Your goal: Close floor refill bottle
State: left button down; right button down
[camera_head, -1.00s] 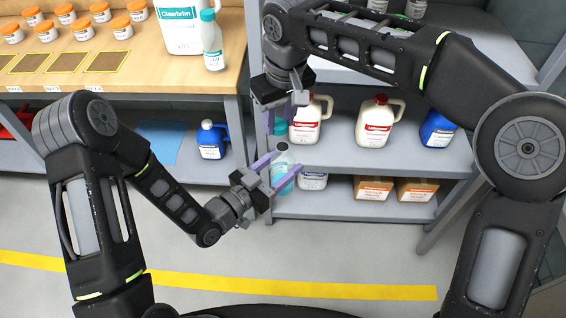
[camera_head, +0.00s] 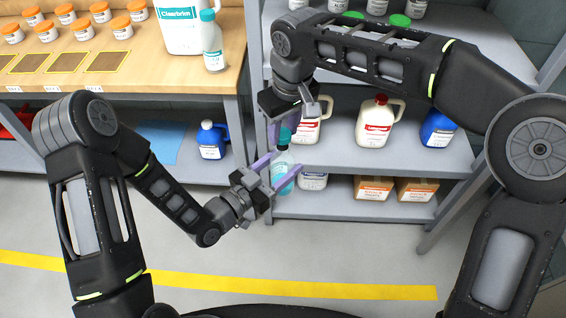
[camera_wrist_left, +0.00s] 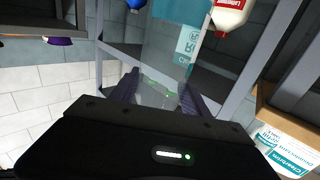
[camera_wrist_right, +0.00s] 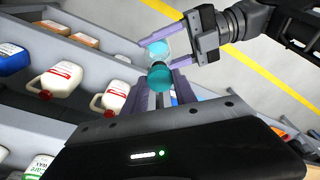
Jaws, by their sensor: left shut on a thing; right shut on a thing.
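A clear refill bottle with pale blue liquid (camera_head: 282,182) is upright between the fingers of my left gripper (camera_head: 282,172), in front of the grey shelving. It also shows, with a teal-and-white label, in the left wrist view (camera_wrist_left: 172,45). My right gripper (camera_head: 280,132) points down from above, shut on a teal cap (camera_head: 285,135). The cap is just above the bottle's dark neck (camera_head: 287,149). In the right wrist view the cap (camera_wrist_right: 181,88) sits between the fingertips, close to the bottle (camera_wrist_right: 156,52); I cannot tell whether they touch.
White jugs with red caps (camera_head: 374,122) and a blue jug (camera_head: 437,130) stand on the shelf behind, with cardboard boxes (camera_head: 374,188) below. A wooden bench (camera_head: 140,62) at upper left holds orange-lidded jars and a Clearbrim jug (camera_head: 183,28). The floor in front is clear.

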aim_at(282, 169)
jog(key=shift+f, duration=0.45)
dwell(0.8)
jog(key=shift+f, duration=0.85)
jog(key=shift+f, duration=0.6)
dwell(0.4)
